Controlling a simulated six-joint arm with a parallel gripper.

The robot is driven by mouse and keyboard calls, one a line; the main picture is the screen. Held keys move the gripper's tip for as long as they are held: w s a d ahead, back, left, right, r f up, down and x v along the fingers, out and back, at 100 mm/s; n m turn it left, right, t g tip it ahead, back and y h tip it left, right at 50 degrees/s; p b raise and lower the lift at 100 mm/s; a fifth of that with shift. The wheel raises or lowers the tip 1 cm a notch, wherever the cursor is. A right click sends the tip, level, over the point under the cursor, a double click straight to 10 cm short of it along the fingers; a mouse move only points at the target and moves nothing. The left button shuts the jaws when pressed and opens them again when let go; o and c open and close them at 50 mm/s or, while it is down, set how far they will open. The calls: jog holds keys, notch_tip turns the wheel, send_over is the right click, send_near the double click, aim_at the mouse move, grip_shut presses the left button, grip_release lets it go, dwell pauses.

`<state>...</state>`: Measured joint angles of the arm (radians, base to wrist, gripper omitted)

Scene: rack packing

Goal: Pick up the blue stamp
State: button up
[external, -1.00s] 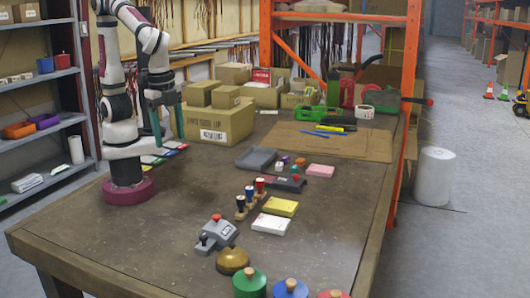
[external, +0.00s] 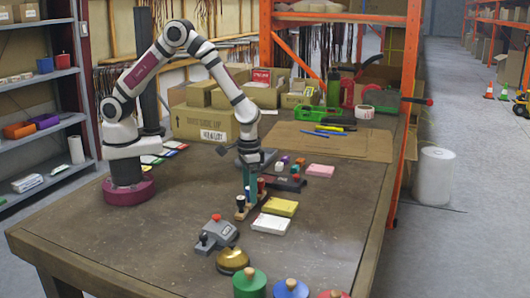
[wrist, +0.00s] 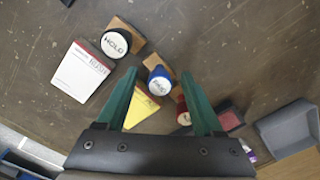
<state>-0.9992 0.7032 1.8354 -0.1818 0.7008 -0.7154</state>
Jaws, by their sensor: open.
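The blue stamp (wrist: 161,82) has a round white-topped blue head and a wooden block. In the wrist view it lies between my gripper's fingertips, with no finger seen touching it. My gripper (wrist: 158,74) is open, its green fingers spread, pointing down over the stamp row. In the external view my gripper (external: 250,184) is low over the row and partly hides the blue stamp (external: 248,194). The black stamp (wrist: 115,42), marked HOLD, stands on the left in the wrist view. The red stamp (wrist: 183,112) is near the right finger, which partly hides it.
A white pad (external: 271,223) and a yellow pad (external: 280,207) lie right of the stamps. A grey tray (wrist: 290,126) is at the right in the wrist view. A grey device with a red knob (external: 217,233) and a brass bell (external: 232,261) stand in front.

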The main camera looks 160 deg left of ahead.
jog(key=shift+f, duration=0.7)
grip_shut()
jog(key=shift+r, duration=0.15)
